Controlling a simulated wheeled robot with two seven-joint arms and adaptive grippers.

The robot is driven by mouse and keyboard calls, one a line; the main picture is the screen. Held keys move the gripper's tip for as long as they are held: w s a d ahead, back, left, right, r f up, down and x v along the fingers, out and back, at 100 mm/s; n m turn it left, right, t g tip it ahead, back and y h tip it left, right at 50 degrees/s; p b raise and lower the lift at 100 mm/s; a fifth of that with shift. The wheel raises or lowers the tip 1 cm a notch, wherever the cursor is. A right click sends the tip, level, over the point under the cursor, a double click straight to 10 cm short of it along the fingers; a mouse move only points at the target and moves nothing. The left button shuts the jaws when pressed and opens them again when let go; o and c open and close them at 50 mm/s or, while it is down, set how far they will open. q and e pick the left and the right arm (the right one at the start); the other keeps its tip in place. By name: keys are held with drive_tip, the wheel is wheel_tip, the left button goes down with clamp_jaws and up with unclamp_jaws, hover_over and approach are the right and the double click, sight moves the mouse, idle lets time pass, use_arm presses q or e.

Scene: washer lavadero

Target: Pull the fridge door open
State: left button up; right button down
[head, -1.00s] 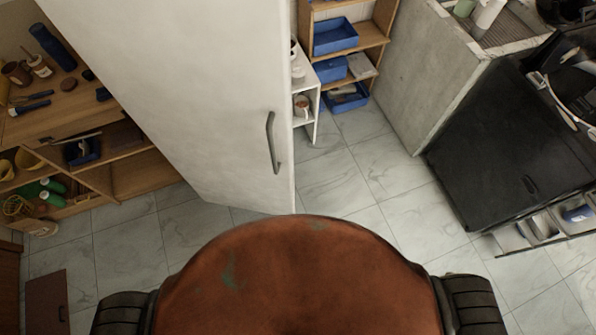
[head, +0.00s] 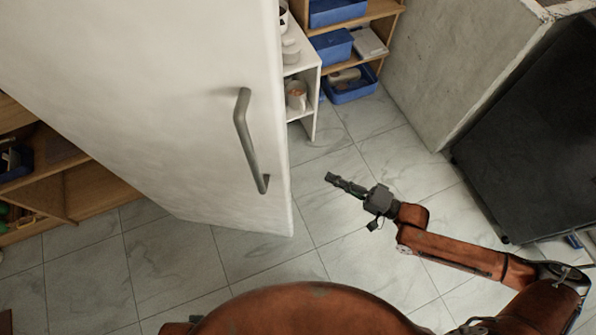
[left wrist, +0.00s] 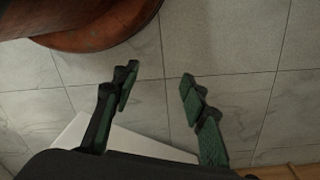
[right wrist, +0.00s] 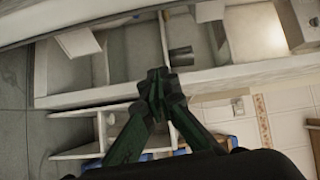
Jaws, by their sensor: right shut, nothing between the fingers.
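The white fridge (head: 150,90) stands at the left of the head view.
A white shelf with mugs (head: 304,75) and a wooden shelf with blue bins (head: 335,47) stand beyond the fridge. A concrete block (head: 450,60) and a black appliance (head: 540,130) are at the right. Tiled floor (head: 345,225) is clear between them and the fridge.

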use_arm(q)
drive_tip(key=shift+s+a+f, duration=0.1)
drive_tip(key=shift+s+f, duration=0.05)
drive_tip(key=shift+f, duration=0.1)
use_arm(e)
drive_tip(key=a, duration=1)
drive_tip(key=shift+w+r+m, duration=0.2)
drive_tip(key=shift+w+m, duration=0.05)
drive_tip(key=shift+m, duration=0.05)
use_arm(q)
drive_tip(key=shift+w+r, duration=0.1)
drive_tip(key=shift+w, duration=0.2)
use_arm(e)
drive_tip(key=shift+a, duration=0.1)
